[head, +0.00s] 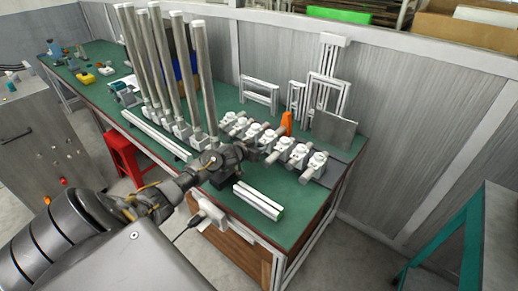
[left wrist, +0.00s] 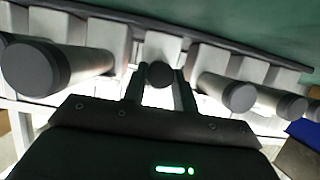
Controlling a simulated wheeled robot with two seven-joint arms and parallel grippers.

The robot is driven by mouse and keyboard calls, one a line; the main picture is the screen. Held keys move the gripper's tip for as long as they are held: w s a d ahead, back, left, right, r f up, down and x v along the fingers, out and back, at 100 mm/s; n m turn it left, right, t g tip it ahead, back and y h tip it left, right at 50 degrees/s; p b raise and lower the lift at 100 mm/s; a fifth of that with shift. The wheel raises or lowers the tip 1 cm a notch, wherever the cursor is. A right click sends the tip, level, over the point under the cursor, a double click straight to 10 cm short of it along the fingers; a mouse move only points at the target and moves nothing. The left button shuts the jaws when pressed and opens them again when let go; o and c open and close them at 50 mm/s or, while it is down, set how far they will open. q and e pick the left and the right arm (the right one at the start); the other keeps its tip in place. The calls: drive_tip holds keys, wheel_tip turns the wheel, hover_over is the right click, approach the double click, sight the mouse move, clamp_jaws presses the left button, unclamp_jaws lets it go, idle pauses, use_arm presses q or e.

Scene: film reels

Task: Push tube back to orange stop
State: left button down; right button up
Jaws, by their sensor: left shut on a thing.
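Several short grey tubes in white clamps stand in a row on the green bench in the head view. The orange stop (head: 287,122) stands upright just behind the middle of this row. My left gripper (head: 250,151) reaches the near side of the row, in front of the stop. In the left wrist view, its two fingers (left wrist: 160,92) are shut on a dark-ended tube (left wrist: 160,73), one finger on each side. A white block is behind that tube. Neighbouring tubes with dark ends (left wrist: 30,69) lie to both sides, apart from the fingers. The stop is not visible in the wrist view.
Tall upright tubes (head: 203,80) stand left of the row. White profiles (head: 258,201) lie near the bench's front edge, and a grey plate (head: 335,131) stands behind the row's right end. The green bench top (head: 225,195) is bare beside the profiles.

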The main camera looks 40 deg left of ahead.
use_arm(q)
drive_tip(key=shift+w+r+p, duration=0.1)
drive_tip(key=shift+w+p, duration=0.05)
drive_tip(key=shift+p, duration=0.3)
drive_tip(key=c, duration=1.1)
unclamp_jaws()
drive_tip(key=v, duration=1)
drive_tip(key=shift+s, duration=0.35)
drive_tip(key=shift+r, duration=0.1)
